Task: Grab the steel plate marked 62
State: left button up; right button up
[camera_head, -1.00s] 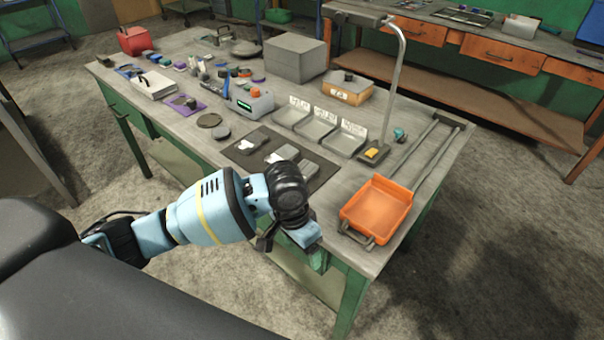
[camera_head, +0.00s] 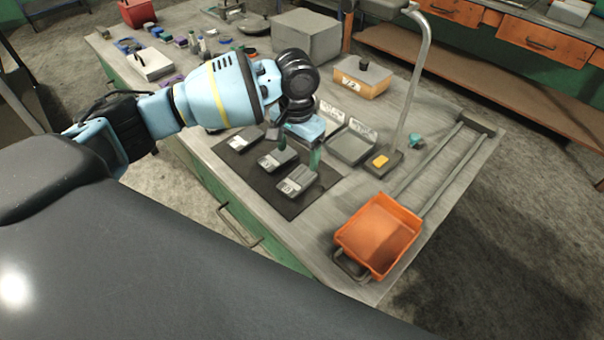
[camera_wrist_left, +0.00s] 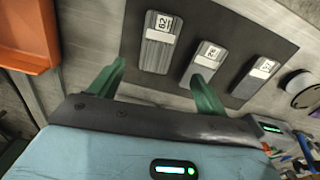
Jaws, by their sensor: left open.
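Three grey steel plates with white labels lie side by side on a dark mat (camera_head: 238,163). The plate nearest the orange tray (camera_head: 297,181) also shows in the left wrist view (camera_wrist_left: 157,52); its small label seems to read 62, though I cannot be sure. The middle plate (camera_head: 277,159) and the far plate (camera_head: 243,139) carry other labels, hard to read. My left gripper (camera_head: 296,147) is open and empty above the mat. In the left wrist view its green fingers (camera_wrist_left: 157,85) point towards the plates, spread either side of the likely 62 plate's line, apart from it.
The orange tray (camera_head: 379,236) stands at the table's near right corner, beside two rails. A lamp stand with a yellow button (camera_head: 381,161), grey bins (camera_head: 350,144) and a wooden box (camera_head: 361,78) stand beyond the mat. A grey block (camera_head: 305,36) is further back.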

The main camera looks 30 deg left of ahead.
aim_at(297, 179)
pick_arm(q)
jog(key=shift+s+f, duration=0.35)
jog(key=shift+f, duration=0.15)
jog(key=shift+w+f, duration=0.2)
jog(key=shift+f, duration=0.6)
jog(key=shift+s+d+f, duration=0.1)
jog(key=shift+s+f, duration=0.05)
jog(key=shift+f, duration=1.15)
jog(key=shift+s+d+f, duration=0.1)
jog(key=shift+f, duration=1.2)
jog(key=c, duration=1.4)
jog(key=shift+r, duration=0.35)
jog(key=shift+c, duration=0.7)
notch_tip(297, 179, up, 10)
jog(key=shift+f, duration=0.2)
